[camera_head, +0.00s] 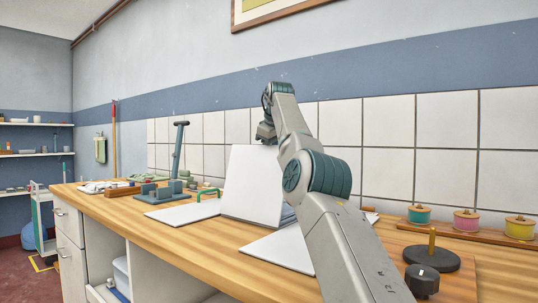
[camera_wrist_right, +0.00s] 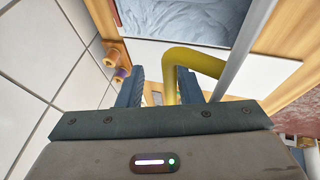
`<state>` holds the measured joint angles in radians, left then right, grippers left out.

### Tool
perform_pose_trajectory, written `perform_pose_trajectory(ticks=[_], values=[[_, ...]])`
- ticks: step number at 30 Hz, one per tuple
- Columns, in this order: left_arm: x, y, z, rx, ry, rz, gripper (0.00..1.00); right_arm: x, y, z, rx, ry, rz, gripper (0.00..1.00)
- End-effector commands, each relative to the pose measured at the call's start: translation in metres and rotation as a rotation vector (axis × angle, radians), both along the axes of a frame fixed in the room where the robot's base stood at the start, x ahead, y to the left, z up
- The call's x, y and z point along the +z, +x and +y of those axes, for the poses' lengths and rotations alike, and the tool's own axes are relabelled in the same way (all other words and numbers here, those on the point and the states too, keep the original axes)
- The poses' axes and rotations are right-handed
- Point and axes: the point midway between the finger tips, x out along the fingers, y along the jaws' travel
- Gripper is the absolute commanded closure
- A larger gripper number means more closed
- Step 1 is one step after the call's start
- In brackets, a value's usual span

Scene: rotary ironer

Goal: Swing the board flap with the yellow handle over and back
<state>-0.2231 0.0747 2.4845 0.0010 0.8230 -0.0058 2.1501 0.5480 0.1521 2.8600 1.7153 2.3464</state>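The white board flap (camera_head: 252,182) stands raised, tilted slightly, on the wooden worktop in the head view. My right arm reaches across in front of it, and my right gripper (camera_head: 266,131) is at its top edge. In the right wrist view, the yellow handle (camera_wrist_right: 170,72) passes between the fingers of my right gripper (camera_wrist_right: 160,80). The fingers are apart, with a gap between the left finger and the handle. The handle lies close to the right finger; I cannot tell whether they touch. The handle is hidden in the head view. My left gripper is out of view.
Flat white boards lie left (camera_head: 183,213) and in front (camera_head: 284,248) of the flap. A green handle (camera_head: 208,194) stands by the left one. Grey-blue cloth (camera_wrist_right: 185,20) shows in the wrist view. Coloured spools (camera_head: 466,220) and a black disc with a peg (camera_head: 431,259) stand at right.

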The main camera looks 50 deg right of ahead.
Motion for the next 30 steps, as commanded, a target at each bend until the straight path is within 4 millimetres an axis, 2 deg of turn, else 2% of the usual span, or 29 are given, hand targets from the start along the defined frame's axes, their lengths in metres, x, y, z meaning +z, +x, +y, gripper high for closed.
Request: perform_pose_trajectory(ticks=[8, 21, 25, 30], values=[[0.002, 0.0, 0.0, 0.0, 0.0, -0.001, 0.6, 0.005, -0.002, 0.002, 0.001, 0.001, 0.003, 0.68], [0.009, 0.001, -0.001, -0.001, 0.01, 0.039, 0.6, 0.078, -0.034, 0.02, 0.0, 0.001, 0.0, 0.68], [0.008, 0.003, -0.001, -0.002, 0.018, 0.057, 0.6, 0.09, -0.04, 0.023, 0.0, 0.001, 0.001, 0.68], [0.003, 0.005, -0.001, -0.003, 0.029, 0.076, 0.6, 0.094, -0.043, 0.025, 0.001, 0.0, 0.002, 0.68]])
